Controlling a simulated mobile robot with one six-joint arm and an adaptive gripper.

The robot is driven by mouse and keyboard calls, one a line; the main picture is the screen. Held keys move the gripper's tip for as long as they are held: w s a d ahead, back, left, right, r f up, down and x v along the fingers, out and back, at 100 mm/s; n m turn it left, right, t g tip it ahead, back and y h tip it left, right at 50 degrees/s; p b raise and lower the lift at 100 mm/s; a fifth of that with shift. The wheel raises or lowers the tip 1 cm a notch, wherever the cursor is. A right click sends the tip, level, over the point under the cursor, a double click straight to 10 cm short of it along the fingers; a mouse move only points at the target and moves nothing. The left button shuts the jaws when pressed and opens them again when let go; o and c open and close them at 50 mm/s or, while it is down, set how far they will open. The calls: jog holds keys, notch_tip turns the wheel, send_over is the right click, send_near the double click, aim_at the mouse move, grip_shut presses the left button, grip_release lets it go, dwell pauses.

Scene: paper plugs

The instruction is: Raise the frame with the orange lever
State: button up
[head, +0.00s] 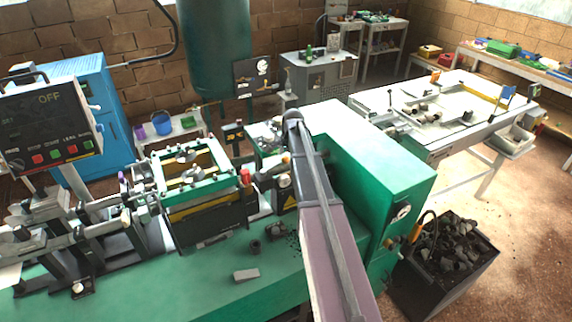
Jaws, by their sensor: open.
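A green rectangular frame (205,183) lies roughly level on top of a dark and yellow box (205,222) on the green machine bench. A short upright lever with an orange-red grip (245,177) stands at the frame's right end. Another orange handle (415,233) shows low at the right end of the green housing, beside the bin; I cannot tell what it works. I cannot make out my gripper in the head view. A long mauve and grey beam crosses the middle of the picture and hides part of the bench right of the frame.
A control panel (48,122) reading OFF stands at the left. A green housing (365,160) rises right of the frame. A grey block (246,275) lies on the bench front. A black bin (450,265) of dark scraps stands on the floor, with a white table (440,105) behind.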

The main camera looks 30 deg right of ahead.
jog(key=shift+w+f+b, duration=0.1)
jog(key=shift+f+b, duration=0.25)
jog(key=shift+f, duration=0.2)
grip_shut()
